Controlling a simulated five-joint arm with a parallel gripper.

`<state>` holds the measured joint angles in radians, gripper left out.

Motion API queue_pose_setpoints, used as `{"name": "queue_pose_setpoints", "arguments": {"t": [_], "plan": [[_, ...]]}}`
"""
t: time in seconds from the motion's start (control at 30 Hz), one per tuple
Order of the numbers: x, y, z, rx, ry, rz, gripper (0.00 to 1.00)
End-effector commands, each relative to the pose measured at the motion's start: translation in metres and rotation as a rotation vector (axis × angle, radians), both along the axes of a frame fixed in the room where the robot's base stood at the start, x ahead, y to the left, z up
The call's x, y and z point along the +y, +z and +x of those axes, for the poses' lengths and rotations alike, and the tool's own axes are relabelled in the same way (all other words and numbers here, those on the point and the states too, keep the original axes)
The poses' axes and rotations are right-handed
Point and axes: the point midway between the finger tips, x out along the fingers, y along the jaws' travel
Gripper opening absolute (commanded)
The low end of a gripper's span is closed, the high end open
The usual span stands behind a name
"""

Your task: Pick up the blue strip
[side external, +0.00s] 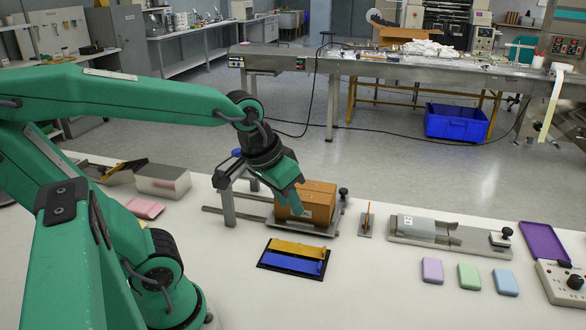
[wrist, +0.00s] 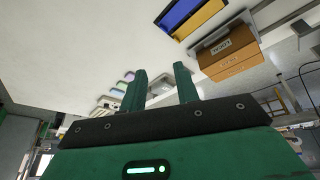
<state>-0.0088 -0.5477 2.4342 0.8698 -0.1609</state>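The blue strip (side external: 292,264) lies in the front half of a flat black tray (side external: 262,263) on the white table, beside a yellow strip (side external: 298,248). In the wrist view the blue strip (wrist: 178,14) is at the top edge, partly cut off by the frame. My gripper (side external: 296,208) hangs above and behind the tray, in front of the brown carton in the side view. In the wrist view my gripper (wrist: 160,69) has its two green fingers apart, with nothing between them.
A brown carton (side external: 319,204) stands on a metal fixture just behind the tray. A small upright orange piece (side external: 367,218) and a metal fixture (side external: 440,232) are to the right. Purple, green and blue blocks (side external: 469,277) lie front right. Table in front of the tray is clear.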

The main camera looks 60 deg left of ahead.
Motion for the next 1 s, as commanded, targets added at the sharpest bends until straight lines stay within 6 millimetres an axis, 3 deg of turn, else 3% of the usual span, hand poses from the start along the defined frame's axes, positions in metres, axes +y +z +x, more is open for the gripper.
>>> {"name": "queue_pose_setpoints", "arguments": {"t": [0.5,0.8,1.0], "plan": [[0.006,-0.065,0.058,0.214,0.326,-0.091,0.31],[0.010,-0.113,0.082,0.323,0.514,-0.116,0.31],[0.011,-0.134,0.089,0.364,0.591,-0.121,0.31]]}}
